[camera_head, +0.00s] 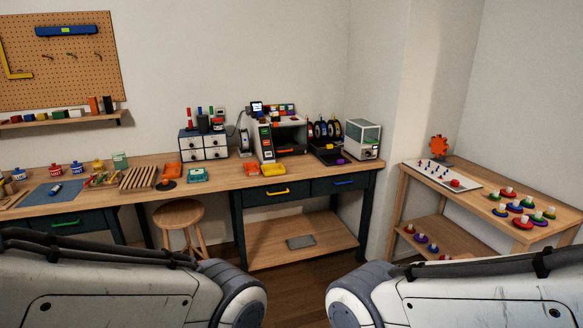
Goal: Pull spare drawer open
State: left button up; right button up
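No label that marks a spare drawer can be read from here. The bench front has a dark drawer with a yellow handle (277,192), a dark drawer with a blue handle (344,183) to its right, and a dark drawer with a green handle (66,223) at the far left. All of these look shut. A small cabinet with white drawers (204,146) stands on the bench and also looks shut. My two arms show only as large links at the bottom of the view, well apart from the drawers. Neither of my grippers is in view.
A round wooden stool (179,215) stands under the bench, left of the yellow-handled drawer. A printer (282,138) and several small items stand on the bench top (233,176). A side table (476,212) with coloured pieces is at right. Bare floor (296,285) shows between my arms.

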aim_at(213, 152)
jog(key=z, duration=0.3)
jog(key=i, duration=2.2)
jog(key=u, duration=0.5)
jog(key=i, duration=1.3)
jog(key=u, duration=0.5)
